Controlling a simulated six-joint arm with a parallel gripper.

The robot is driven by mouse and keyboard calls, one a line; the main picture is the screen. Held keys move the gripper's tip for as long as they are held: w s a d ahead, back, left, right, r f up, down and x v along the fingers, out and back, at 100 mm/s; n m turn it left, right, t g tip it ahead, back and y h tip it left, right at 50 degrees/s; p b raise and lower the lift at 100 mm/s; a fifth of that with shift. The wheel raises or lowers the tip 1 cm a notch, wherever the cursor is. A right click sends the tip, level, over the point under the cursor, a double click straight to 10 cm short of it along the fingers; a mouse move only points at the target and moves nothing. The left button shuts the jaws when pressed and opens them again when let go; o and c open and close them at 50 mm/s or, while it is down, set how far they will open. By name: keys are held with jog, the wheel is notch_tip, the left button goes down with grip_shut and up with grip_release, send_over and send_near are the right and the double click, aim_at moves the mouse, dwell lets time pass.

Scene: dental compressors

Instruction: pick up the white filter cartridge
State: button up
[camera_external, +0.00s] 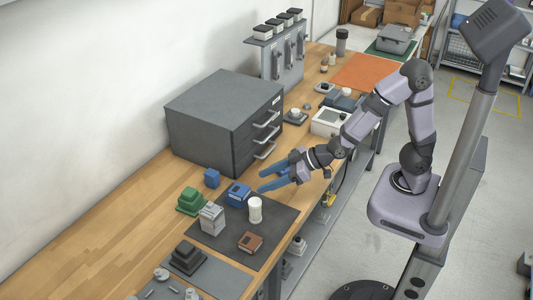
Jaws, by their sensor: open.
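The white filter cartridge (255,211) is a small upright cylinder. It stands on the dark grey mat (213,241) near the front edge of the wooden bench. My gripper (261,183) has blue fingers that are open, pointing left. It is above and slightly beyond the cartridge in the picture, and nothing shows between the fingers. The fingers look apart from the cartridge; their exact height over the bench is hard to tell.
Close by on the mat are a blue block (237,194), a grey block part (211,219) and a brown box (250,242). A green part (190,201) stands left. A grey drawer cabinet (222,122) rises behind. Bare wood lies at left.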

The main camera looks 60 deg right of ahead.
aim_at(259, 202)
jog(key=s+a+f+t+b, duration=0.1)
jog(key=s+a+t, duration=0.1)
jog(key=s+a+m+t+b, duration=0.1)
jog(key=s+a+t+b, duration=0.1)
jog(key=s+a+t, duration=0.1)
jog(key=s+a+f+t+b, duration=0.1)
jog(key=s+a+t, duration=0.1)
jog(key=a, duration=0.1)
jog(key=shift+s+a+f+m+b, duration=0.1)
jog(key=shift+s+f+m+b, duration=0.05)
jog(key=shift+f+m+b, duration=0.2)
jog(key=d, duration=0.1)
jog(key=f, duration=0.1)
jog(key=d+f+h, duration=0.1)
jog(key=shift+w+d+m, duration=0.25)
jog(key=shift+d, duration=0.05)
jog(key=shift+w+d+f, duration=0.15)
jog(key=shift+d+f, duration=0.05)
jog(key=shift+p+x, duration=1.05)
jog(key=shift+x, duration=2.55)
jog(key=shift+r, duration=0.15)
jog(key=c, duration=1.2)
